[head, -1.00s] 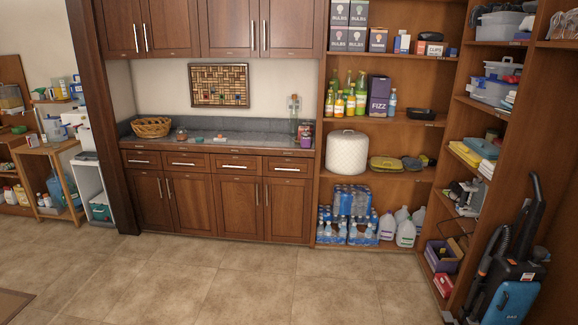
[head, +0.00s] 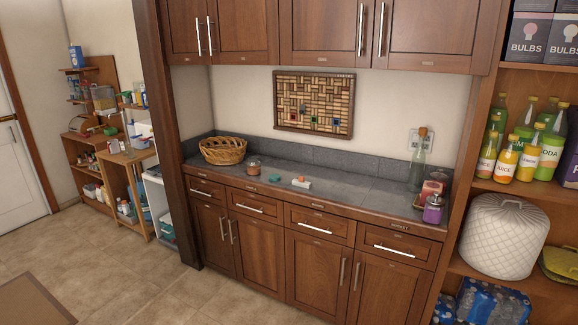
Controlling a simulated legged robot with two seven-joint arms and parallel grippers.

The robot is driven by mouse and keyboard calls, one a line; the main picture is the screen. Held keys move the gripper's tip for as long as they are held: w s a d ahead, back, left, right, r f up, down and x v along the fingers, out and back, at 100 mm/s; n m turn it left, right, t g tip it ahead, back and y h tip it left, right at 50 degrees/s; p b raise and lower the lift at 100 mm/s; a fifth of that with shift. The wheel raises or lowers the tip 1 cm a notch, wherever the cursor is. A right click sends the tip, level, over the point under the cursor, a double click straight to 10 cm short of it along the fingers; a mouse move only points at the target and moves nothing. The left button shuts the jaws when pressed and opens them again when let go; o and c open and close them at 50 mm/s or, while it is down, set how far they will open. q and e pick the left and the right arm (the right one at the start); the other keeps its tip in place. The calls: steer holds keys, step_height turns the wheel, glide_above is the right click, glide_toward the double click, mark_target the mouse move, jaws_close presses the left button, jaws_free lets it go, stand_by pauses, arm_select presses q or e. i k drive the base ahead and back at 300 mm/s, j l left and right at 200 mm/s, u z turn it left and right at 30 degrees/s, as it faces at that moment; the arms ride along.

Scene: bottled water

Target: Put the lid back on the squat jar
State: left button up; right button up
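A small, low jar-like object (head: 254,169) with a reddish-brown upper part stands on the grey counter (head: 345,186), just right of the wicker basket. It looks like the squat jar, but it is too small to tell whether its top is open. To its right lies a small flat teal object (head: 275,178); I cannot tell whether it is a lid. A small white and orange object (head: 301,183) lies further right. A purple jar (head: 433,209) with a greyish top stands at the counter's right end. Neither of my grippers is in view.
A wicker basket (head: 223,150) sits at the counter's left end. A corked bottle (head: 418,160) and a reddish container (head: 431,190) stand at the right. Upper cabinets (head: 335,32) overhang the counter. Open floor (head: 120,275) lies at the left; shelves (head: 510,195) stand at the right.

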mark_target(254, 165)
steer(key=i+j+u, duration=0.1)
steer(key=i, duration=0.7)
steer(key=i+j+u, duration=0.1)
steer(key=i, duration=0.65)
